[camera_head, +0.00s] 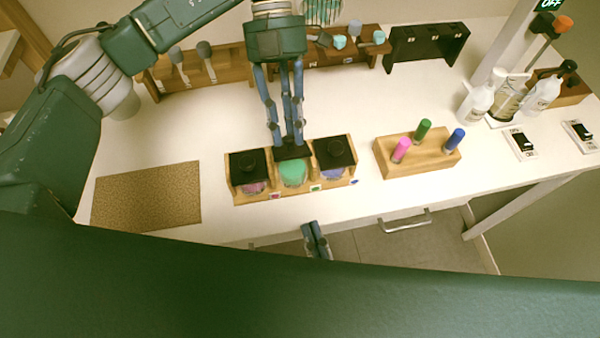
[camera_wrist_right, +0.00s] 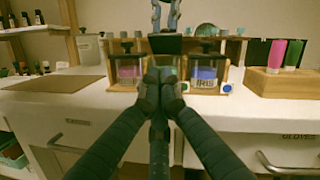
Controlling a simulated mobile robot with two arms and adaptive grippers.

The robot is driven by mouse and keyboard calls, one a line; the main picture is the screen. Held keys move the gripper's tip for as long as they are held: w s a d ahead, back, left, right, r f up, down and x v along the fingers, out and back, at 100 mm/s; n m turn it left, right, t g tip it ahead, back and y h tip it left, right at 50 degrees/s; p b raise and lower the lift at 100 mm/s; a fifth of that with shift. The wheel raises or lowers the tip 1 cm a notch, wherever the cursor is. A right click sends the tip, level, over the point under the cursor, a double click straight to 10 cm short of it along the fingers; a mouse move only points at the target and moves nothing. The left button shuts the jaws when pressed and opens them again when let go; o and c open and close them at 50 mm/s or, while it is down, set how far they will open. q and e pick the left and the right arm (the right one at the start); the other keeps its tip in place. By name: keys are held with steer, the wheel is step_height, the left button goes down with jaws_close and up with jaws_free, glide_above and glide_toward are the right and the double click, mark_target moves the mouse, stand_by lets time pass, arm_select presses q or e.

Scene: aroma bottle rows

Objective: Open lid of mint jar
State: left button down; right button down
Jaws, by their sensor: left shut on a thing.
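The mint jar is the middle jar (camera_head: 293,173) of a wooden rack (camera_head: 240,197), with green contents. My left gripper (camera_head: 291,142) comes down from above and is shut on the black lid (camera_head: 292,151) of this jar. In the right wrist view the lid (camera_wrist_right: 165,44) sits higher than the neighbouring lids and looks a little raised; my right gripper partly hides the jar below. My right gripper (camera_wrist_right: 161,88) has its fingertips together, empty, in front of the table edge; it also shows in the head view (camera_head: 314,228).
A pink jar (camera_head: 252,187) and a blue iris jar (camera_head: 333,170), both black-lidded, flank the middle jar. A wooden block (camera_head: 400,165) with coloured sticks stands right. A brown mat (camera_head: 147,197) lies left. Racks line the back; bottles (camera_head: 475,104) and switches (camera_head: 521,144) stand far right.

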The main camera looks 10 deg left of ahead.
arm_select(q)
steer(key=shift+r, duration=0.1)
arm_select(e)
steer(key=w+a+r+m+h, duration=0.1)
steer(key=w+m, duration=0.1)
steer(key=w, duration=0.1)
steer(key=w+a+r+m+h, duration=0.1)
steer(key=w+m, duration=0.1)
steer(key=w, duration=0.1)
steer(key=w+a+m, duration=0.1)
steer(key=w+m, duration=0.2)
steer(key=w, duration=0.1)
steer(key=shift+a+r+h, duration=0.25)
steer(key=shift+r+h, duration=0.15)
steer(key=shift+w+r+t, duration=0.3)
steer(key=shift+w+r, duration=0.05)
steer(key=shift+r, duration=0.35)
arm_select(q)
steer(key=c, duration=1.5)
jaws_free()
arm_select(e)
steer(key=shift+a, duration=0.1)
